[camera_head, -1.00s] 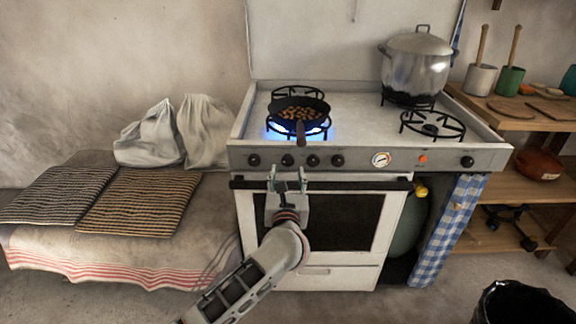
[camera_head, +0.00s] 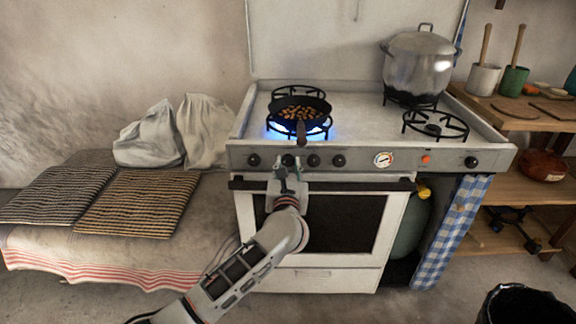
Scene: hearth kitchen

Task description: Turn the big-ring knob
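A white stove carries a row of dark round knobs on its grey front panel: one at the far left (camera_head: 254,160), a second (camera_head: 288,159), a third (camera_head: 313,160), a fourth (camera_head: 338,160) and one at the far right (camera_head: 471,162). I cannot tell from labels which is the big-ring knob. My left gripper (camera_head: 289,168) points at the panel, right at the second knob, and partly covers it from below. Its fingers are small here, and I cannot tell whether they are closed on the knob. My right gripper is not in view.
A dark pan (camera_head: 299,109) of brown pieces sits on the front left burner over a blue flame (camera_head: 276,126). A large lidded pot (camera_head: 417,68) stands at the back right. The oven handle (camera_head: 370,186) runs just below the knobs. The front right burner (camera_head: 435,126) is empty.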

